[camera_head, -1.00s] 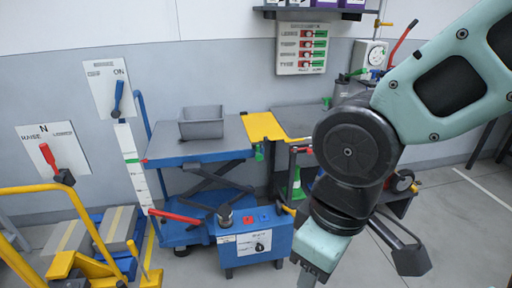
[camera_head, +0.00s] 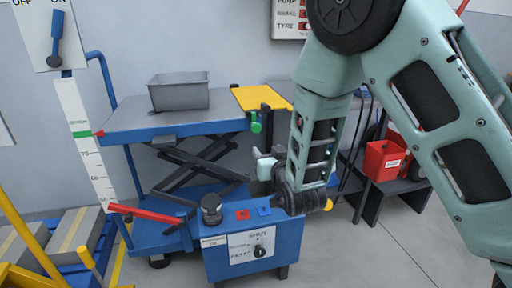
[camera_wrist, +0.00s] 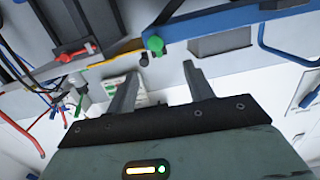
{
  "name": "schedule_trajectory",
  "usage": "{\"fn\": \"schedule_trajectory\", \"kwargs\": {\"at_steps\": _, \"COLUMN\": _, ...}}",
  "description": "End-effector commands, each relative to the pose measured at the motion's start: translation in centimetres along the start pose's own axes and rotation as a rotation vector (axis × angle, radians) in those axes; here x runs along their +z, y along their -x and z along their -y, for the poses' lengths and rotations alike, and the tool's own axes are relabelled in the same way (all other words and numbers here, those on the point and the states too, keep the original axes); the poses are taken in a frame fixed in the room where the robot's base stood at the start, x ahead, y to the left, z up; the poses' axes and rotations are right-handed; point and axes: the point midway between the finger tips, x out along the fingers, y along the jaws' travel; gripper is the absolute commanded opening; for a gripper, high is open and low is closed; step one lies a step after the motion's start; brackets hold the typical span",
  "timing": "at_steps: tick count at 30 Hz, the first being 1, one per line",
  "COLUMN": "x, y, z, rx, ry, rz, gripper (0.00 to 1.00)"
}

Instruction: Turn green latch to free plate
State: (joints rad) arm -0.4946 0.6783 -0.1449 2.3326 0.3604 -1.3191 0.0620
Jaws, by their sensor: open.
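The green latch (camera_head: 256,123) hangs as a small knob under the front edge of the yellow plate (camera_head: 263,97). The plate bridges from the blue lift table (camera_head: 178,130) towards the right. In the wrist view the green knob (camera_wrist: 155,45) lies just beyond my fingertips, near the middle, with the yellow edge (camera_wrist: 120,53) beside it. My gripper (camera_wrist: 160,70) is open and empty; a gap separates its fingers from the knob. In the head view my gripper (camera_head: 264,165) is below and slightly right of the latch, partly hidden by my arm.
A grey bin (camera_head: 180,93) stands on the lift table. A blue control box (camera_head: 252,245) with a dial stands below my gripper. A red lever (camera_head: 146,214) juts out at left. A red box (camera_head: 384,160) sits on a dark bench at right. Open floor lies in front right.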

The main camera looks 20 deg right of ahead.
Motion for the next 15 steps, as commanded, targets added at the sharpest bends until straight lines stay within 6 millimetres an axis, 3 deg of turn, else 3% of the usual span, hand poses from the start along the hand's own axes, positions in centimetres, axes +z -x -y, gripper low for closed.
{"fn": "schedule_trajectory", "kwargs": {"at_steps": 1, "x": 1.0, "y": -0.3, "z": -0.5, "rx": 0.009, "ry": 0.010, "rz": -0.034, "gripper": 0.52}}
{"fn": "schedule_trajectory", "kwargs": {"at_steps": 8, "x": 0.5, "y": -1.6, "z": -1.1, "rx": 0.022, "ry": 0.024, "rz": -0.098, "gripper": 0.52}}
{"fn": "schedule_trajectory", "kwargs": {"at_steps": 15, "x": 0.1, "y": -5.8, "z": -1.1, "rx": 0.021, "ry": 0.024, "rz": -0.097, "gripper": 0.52}}
